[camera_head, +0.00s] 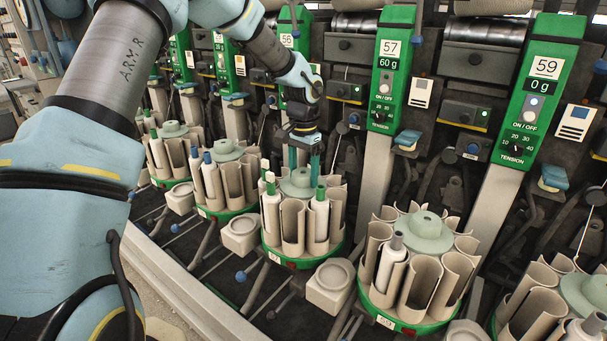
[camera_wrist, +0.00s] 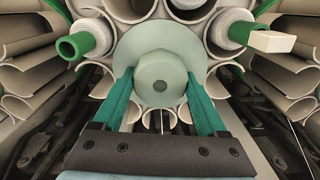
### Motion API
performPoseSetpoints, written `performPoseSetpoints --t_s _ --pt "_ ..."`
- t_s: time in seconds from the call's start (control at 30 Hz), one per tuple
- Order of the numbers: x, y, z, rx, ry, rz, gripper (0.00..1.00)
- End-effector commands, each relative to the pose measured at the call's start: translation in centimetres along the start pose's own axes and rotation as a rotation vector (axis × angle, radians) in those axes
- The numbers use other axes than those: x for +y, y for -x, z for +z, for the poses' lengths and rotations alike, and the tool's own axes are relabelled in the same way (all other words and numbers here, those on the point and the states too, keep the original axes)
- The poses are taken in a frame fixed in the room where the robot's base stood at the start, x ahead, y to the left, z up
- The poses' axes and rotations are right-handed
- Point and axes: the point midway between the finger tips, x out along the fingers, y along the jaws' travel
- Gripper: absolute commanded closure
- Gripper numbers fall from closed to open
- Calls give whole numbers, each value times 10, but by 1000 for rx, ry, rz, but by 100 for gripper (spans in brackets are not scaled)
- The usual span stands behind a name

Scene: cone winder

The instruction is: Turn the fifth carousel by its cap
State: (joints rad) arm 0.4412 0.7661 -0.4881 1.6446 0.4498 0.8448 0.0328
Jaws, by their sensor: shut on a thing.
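My gripper (camera_head: 304,172) points down onto the carousel (camera_head: 300,257) in the middle of the head view. In the wrist view its two green fingers (camera_wrist: 159,78) are shut on the sides of the pale green cap (camera_wrist: 160,58), at its faceted central knob (camera_wrist: 160,84). The cap also shows in the head view (camera_head: 296,188), partly behind the fingers. This carousel has a green base ring and beige cups. Some cups hold white bobbins, with green tube ends (camera_wrist: 75,46) at the left. A pale block (camera_wrist: 270,41) sticks out at the right. I cannot read which carousel number this is.
Similar carousels stand in a row, one nearer at the right (camera_head: 408,324) and others at the left (camera_head: 213,213). Beige boxes (camera_head: 330,285) sit between them. Green control panels (camera_head: 390,70) rise behind. My arm fills the left side of the head view.

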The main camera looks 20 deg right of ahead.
Motion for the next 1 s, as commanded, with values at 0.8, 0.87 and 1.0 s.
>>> performPoseSetpoints --t_s 0.8,0.87,1.0 --pt "0 0 0 1 393 -2 100" --pt "0 0 0 1 450 -2 100" --pt "0 0 0 1 584 -2 100"
